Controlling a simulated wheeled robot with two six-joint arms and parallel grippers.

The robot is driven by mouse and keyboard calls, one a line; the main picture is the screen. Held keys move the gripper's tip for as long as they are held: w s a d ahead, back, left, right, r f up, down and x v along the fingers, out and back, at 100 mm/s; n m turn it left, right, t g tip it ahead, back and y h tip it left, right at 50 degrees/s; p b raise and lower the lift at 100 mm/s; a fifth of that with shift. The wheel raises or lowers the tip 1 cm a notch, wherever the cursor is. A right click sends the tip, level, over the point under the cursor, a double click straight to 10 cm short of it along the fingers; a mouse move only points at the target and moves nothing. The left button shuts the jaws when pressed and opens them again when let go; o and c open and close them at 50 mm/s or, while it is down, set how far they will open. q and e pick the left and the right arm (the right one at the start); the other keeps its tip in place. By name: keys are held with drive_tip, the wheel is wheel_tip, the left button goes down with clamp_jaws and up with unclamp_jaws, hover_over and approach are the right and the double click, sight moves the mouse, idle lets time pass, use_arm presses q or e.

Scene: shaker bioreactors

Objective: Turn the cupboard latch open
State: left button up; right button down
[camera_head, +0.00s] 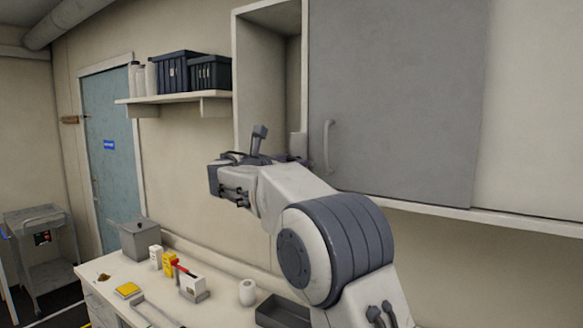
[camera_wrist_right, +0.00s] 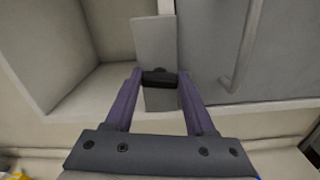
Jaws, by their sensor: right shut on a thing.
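The wall cupboard (camera_head: 270,18) has an uncovered compartment at its left and a grey door (camera_head: 395,85) with a vertical bar handle (camera_head: 328,146). The latch (camera_head: 298,146) is a pale flat plate at the door's lower left edge. In the right wrist view the latch (camera_wrist_right: 154,45) stands upright. My right gripper (camera_head: 290,159) is at the latch, partly hidden behind its own wrist in the head view. In the right wrist view its fingers (camera_wrist_right: 160,78) are shut on the latch's lower part. My left gripper is not in view.
A shelf (camera_head: 175,98) with dark crates (camera_head: 190,72) and bottles is left of the cupboard. Below is a bench (camera_head: 105,268) with a grey box (camera_head: 140,240), small cartons (camera_head: 169,264), a white jar (camera_head: 247,292) and a dark tray (camera_head: 283,312).

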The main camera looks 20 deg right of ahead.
drive_tip(key=shift+s+d+f+m+b, duration=0.15)
drive_tip(key=shift+m+b, duration=2.25)
drive_tip(key=shift+m, duration=1.55)
drive_tip(key=shift+w+a+f+m+b, duration=0.1)
drive_tip(key=shift+m+b, duration=2.3)
drive_tip(key=shift+m, duration=1.55)
drive_tip(key=shift+c, duration=1.2)
unclamp_jaws()
drive_tip(key=shift+s, duration=0.1)
